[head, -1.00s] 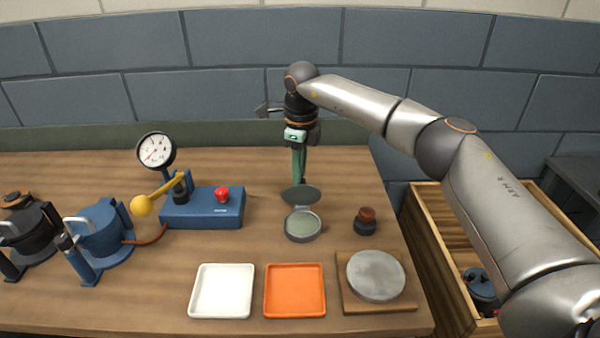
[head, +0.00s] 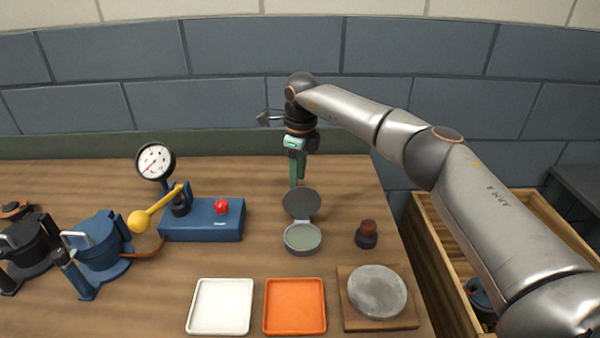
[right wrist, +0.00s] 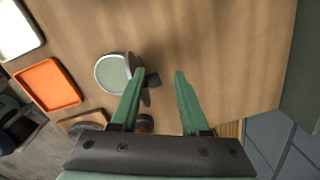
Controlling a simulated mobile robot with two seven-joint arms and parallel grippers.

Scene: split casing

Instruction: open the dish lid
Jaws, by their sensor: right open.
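The small round dish (head: 302,239) stands on the table, with a pale green inside facing up. Its dark round lid (head: 302,204) stands raised at the back edge of the dish, about upright, with the inside face towards the head camera. My right gripper (head: 297,182) points down just behind the lid, with its green fingers open and empty. In the right wrist view the dish (right wrist: 113,73) lies left of the fingers, and the lid (right wrist: 145,94) shows nearly edge-on, partly hidden by one finger of the right gripper (right wrist: 161,73). My left gripper is not in view.
A dark jar with a brown top (head: 367,234) stands right of the dish. A blue gauge box (head: 203,232) with a yellow-knobbed lever is to the left. White (head: 220,307) and orange (head: 295,307) trays and a grey disc on a board (head: 377,292) are in front.

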